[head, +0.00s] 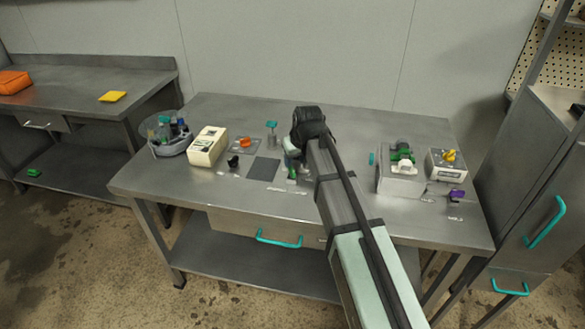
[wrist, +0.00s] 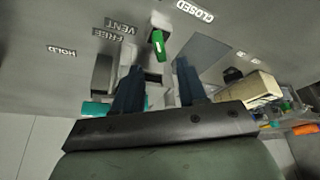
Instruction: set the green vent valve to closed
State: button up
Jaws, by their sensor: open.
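The green vent valve handle (wrist: 158,45) shows in the wrist view just beyond my fingertips, in line with the gap between them. The "CLOSED" label (wrist: 195,12) lies to its upper right and the "VENT" label (wrist: 120,25) to its left. In the head view the green handle (head: 292,174) stands upright-looking on the bench, partly hidden by my arm. My gripper (wrist: 159,66) is open, with nothing between its two dark fingers. In the head view my gripper (head: 292,160) is down over the valve, mostly hidden. I cannot tell whether a finger touches the handle.
A dark grey mat (head: 263,169) and a beige box (head: 208,146) lie left of the valve. An orange knob (head: 245,142) and a teal-topped post (head: 271,126) stand behind. A grey block with a green fitting (head: 402,152) and a box with a yellow knob (head: 450,156) stand right.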

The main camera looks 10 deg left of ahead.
aim_at(292, 169)
jog(key=shift+x, duration=3.05)
jog(key=shift+c, duration=0.2)
grip_shut()
